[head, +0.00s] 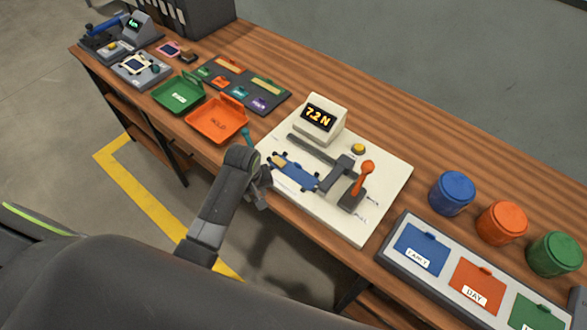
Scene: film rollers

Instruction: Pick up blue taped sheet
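A blue sheet (299,174) with a tan patch near its left end lies on the white base of the test device (375,203). Its right end meets a dark grey clamp block beside an orange-knobbed lever (366,170). My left gripper (264,180) is at the sheet's left end, low by the front left edge of the base. It is dark and small here, and its fingers partly merge with the wrist. I cannot tell whether they touch the sheet or how far they are apart. My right gripper is not in view.
The device's display (318,117) reads 7.2 N. Green (178,95) and orange (218,120) trays sit left of it. Blue (452,193), orange (502,222) and green (554,254) canisters stand right, behind a grey panel (400,260) with labelled coloured pads. The bench's back strip is clear.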

